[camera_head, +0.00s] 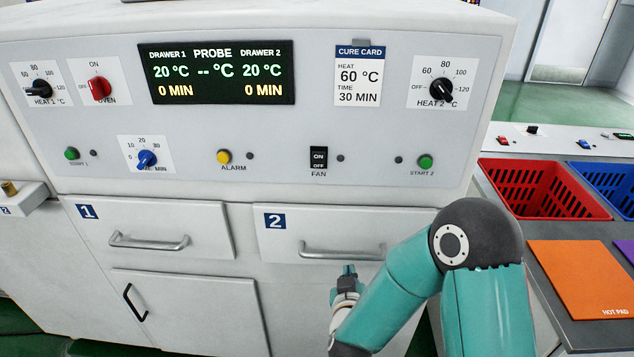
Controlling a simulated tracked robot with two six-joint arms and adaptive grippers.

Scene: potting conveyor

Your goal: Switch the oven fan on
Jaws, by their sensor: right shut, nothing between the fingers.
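The oven's fan switch (318,157), a small black rocker marked ON above OFF, is on the white front panel above the FAN label. I cannot tell which half is pressed in. The small round lamp (340,158) to its right is dark. My right gripper (349,269) is shut and empty, pointing up in front of drawer 2, just below its handle in the picture. It is below and slightly right of the switch, apart from it. My left gripper is not in view.
The panel (290,128) also carries a yellow alarm button (224,156), a green START 2 button (425,162), knobs and a display (217,72). Drawer 2's handle (342,253) sticks out between gripper and switch. A red crate (545,212) and orange hot pad (577,280) are at right.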

